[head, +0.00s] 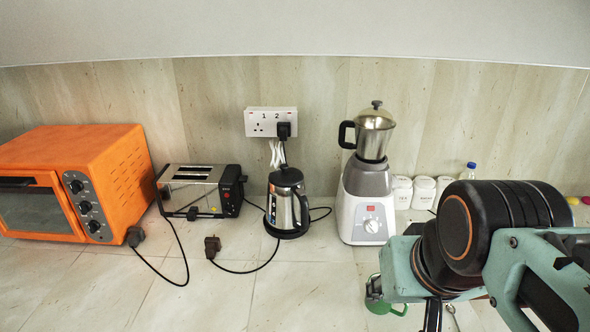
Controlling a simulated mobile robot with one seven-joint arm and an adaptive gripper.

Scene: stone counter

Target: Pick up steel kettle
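The steel kettle (281,208) stands upright on the stone counter, near the middle of the head view. It has a shiny steel body, a black lid, a black base and a black handle on its right side. My arm comes in from the lower right, well to the right of the kettle and apart from it. A narrow dark part below the arm at the bottom edge may belong to my gripper. Its fingertips cannot be made out, so whether it is open or shut does not show.
A toaster (194,191) and an orange oven (125,170) stand left of the kettle. A blender (366,195) stands close on its right, with white canisters (422,192) beyond. Cords and loose plugs (212,246) lie in front. A green mug (384,306) is partly hidden by my arm.

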